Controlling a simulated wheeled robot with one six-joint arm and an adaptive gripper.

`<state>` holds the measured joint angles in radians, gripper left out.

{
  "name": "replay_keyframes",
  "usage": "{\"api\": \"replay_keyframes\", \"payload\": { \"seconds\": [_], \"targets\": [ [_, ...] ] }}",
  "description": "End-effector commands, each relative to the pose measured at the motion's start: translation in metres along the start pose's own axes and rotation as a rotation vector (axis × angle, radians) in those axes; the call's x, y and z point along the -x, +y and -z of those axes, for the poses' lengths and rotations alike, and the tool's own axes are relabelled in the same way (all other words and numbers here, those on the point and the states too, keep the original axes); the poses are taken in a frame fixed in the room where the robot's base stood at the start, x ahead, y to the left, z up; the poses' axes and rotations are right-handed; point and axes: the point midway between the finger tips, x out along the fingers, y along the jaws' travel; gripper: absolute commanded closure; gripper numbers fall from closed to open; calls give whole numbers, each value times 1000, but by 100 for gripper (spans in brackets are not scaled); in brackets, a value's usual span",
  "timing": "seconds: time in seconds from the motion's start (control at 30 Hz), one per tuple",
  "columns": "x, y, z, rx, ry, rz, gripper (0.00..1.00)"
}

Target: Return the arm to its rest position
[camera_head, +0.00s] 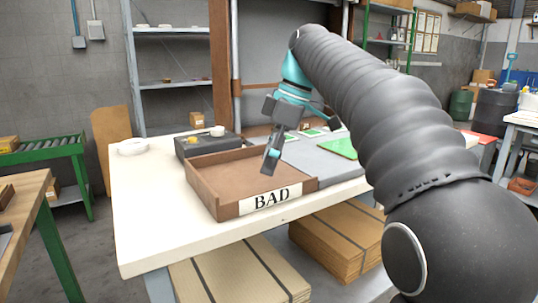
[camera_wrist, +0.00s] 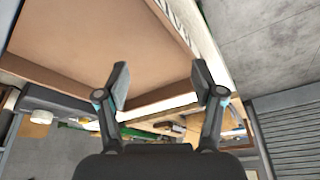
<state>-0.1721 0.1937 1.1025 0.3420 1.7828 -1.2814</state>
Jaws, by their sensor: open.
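My gripper (camera_head: 271,160) is open and empty in the head view, above the right part of a brown tray labelled BAD (camera_head: 215,165). In the wrist view its two fingers (camera_wrist: 161,88) stand wide apart with nothing between them. The tray's brown floor and rim (camera_wrist: 90,40) fill the upper left of the wrist view. My arm, in a black ribbed sleeve, reaches from the lower right of the head view up and over to the table. The tray floor that shows is bare.
The tray stands on a white-topped table (camera_head: 140,210). A dark box (camera_head: 205,146) and a white roll (camera_head: 133,147) sit behind it. A grey mat (camera_head: 310,157) and a green board (camera_head: 341,148) lie to the right. Cardboard stacks (camera_head: 255,275) are below. A green-legged bench (camera_head: 32,205) stands left.

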Motion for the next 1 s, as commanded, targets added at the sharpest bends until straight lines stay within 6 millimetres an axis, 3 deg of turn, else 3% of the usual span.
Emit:
{"api": "replay_keyframes", "payload": {
  "seconds": [0.23,0.47,0.8,1.0],
  "targets": [
    [-8,-45,-47,-359,-22,-136,32],
    [-34,-95,-100,-703,-18,-284,32],
    [-104,-176,-181,-1153,52,-505,32],
    [-146,-211,-216,-1334,110,-601,32]
  ]
}}
